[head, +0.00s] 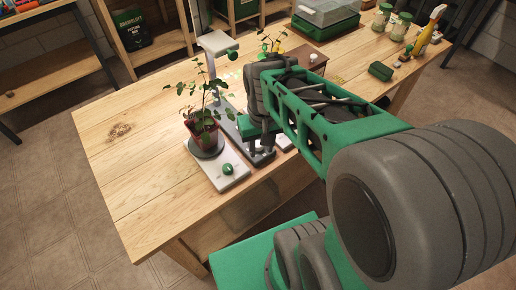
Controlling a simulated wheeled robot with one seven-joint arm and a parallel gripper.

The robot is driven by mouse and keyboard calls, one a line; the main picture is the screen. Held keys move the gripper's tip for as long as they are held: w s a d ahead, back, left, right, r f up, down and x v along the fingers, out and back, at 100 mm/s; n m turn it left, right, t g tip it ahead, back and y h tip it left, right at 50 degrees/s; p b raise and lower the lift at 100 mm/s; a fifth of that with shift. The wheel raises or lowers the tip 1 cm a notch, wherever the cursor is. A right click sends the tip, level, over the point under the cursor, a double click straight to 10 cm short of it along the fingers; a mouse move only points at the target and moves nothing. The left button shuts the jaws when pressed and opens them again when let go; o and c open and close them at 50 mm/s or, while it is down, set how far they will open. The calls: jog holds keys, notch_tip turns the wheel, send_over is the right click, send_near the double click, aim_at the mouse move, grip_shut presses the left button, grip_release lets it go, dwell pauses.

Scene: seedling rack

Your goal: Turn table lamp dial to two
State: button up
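A pale lamp-like head (218,42) on a grey post stands at the back of the wooden table, partly behind a potted plant. A small dark green knob (233,55) shows just below its right edge. Another green knob (228,169) sits on the front of a flat white unit (237,180), which has a dark round plate under the plant. I cannot tell for sure which knob is the lamp's dial. My gripper (264,155) points down just right of the white unit, apart from its knob. My arm hides part of the tabletop, and the finger opening is unclear.
The potted plant (203,138) stands close left of my gripper. A wooden box (308,57) and a clear-lidded green tray (326,14) are at the back. Jars (401,27), a spray bottle (428,32) and a green block (380,71) are at right. The table's left is clear.

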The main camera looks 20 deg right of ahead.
aim_at(258, 144)
jog(key=shift+o, duration=1.4)
jog(key=w+n, duration=0.1)
jog(key=w+r+n, duration=0.1)
jog(key=w, duration=0.1)
jog(key=w+d+n, duration=0.1)
jog(key=shift+w+d+r+n+g, duration=0.1)
jog(key=shift+w+r+n+g, duration=0.1)
jog(key=shift+w+n+g, duration=0.15)
jog(key=r+n, duration=0.2)
jog(key=n, duration=0.1)
jog(key=r+n, duration=0.1)
jog(key=n, duration=0.1)
jog(key=shift+w, duration=0.35)
jog(key=n, duration=0.1)
jog(key=s+n, duration=0.1)
jog(key=n, duration=0.1)
jog(key=shift+n, duration=0.25)
jog(key=shift+f+n, duration=0.15)
jog(key=shift+n, duration=0.15)
jog(key=shift+f, duration=0.4)
notch_tip(258, 144, down, 7)
jog(key=shift+r, duration=0.1)
grip_shut()
